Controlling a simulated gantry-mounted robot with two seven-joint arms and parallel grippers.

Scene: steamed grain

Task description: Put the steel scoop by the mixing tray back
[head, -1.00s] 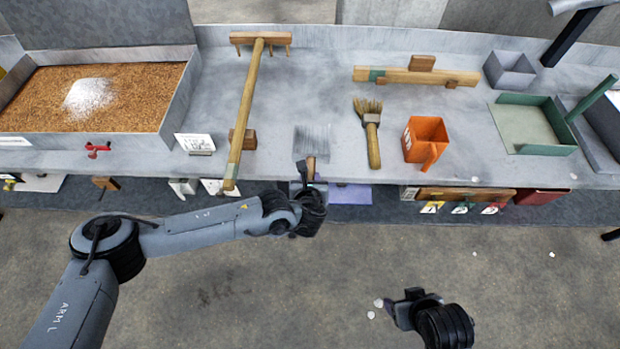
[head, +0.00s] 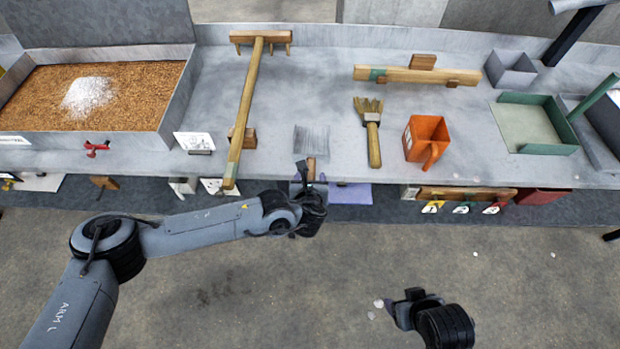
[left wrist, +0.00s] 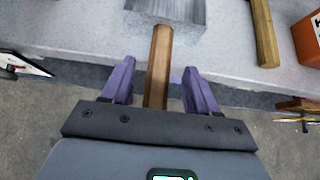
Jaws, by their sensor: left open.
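The steel scoop (head: 312,140) lies flat on the bench near its front edge, its wooden handle pointing toward me. In the left wrist view the scoop's metal part (left wrist: 165,10) is at the top and the brown handle (left wrist: 158,65) runs down between my two purple fingers. My left gripper (head: 308,172) is open, with a finger on each side of the handle and gaps showing. The mixing tray (head: 178,110) with brown grain and a white heap stands at the left of the bench. My right gripper (head: 408,300) is low, away from the bench; its fingers are unclear.
A long wooden rake (head: 245,110) lies left of the scoop. A brush (head: 372,135) and an orange scoop (head: 427,140) lie to its right. A green-rimmed tray (head: 530,125) stands farther right. A small white card (head: 195,142) stands by the mixing tray.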

